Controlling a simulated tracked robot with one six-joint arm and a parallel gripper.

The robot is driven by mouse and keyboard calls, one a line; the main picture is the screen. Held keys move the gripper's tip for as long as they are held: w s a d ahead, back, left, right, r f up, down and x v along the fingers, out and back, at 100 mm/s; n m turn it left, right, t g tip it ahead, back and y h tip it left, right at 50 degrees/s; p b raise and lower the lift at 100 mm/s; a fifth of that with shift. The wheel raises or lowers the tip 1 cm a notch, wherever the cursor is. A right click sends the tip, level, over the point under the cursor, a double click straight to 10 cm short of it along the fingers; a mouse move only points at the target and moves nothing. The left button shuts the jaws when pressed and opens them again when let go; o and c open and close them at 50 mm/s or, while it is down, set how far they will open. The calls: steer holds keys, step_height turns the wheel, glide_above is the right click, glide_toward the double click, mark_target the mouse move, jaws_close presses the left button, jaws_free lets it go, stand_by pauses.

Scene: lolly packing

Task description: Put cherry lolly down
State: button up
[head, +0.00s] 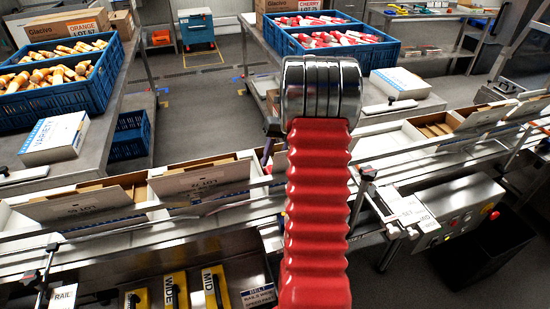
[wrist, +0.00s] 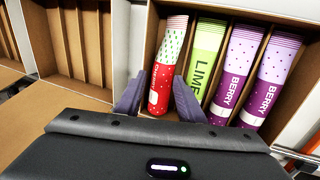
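The cherry lolly (wrist: 162,82), red below with a white and green patterned top, lies in the leftmost slot of an open carton (wrist: 276,13) in the wrist view. To its right lie a lime lolly (wrist: 206,62) and two berry lollies (wrist: 235,72). My gripper (wrist: 158,80) has one grey-purple finger on each side of the cherry lolly's lower half. The right finger overlaps its edge; whether the fingers press on it I cannot tell.
Another carton with empty slots (wrist: 85,40) stands to the left. Cartons with raised flaps (head: 200,182) line the conveyor rail. Blue crates of orange lollies (head: 60,105) and cherry lollies (head: 340,60) stand on tables behind. A variety box (head: 55,138) sits at the left.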

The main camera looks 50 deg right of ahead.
steer(key=shift+o, duration=1.4)
steer(key=shift+r, duration=0.5)
steer(key=v, duration=1.2)
steer(key=shift+r, duration=0.15)
steer(key=shift+w+a, duration=0.1)
steer(key=shift+w, duration=0.1)
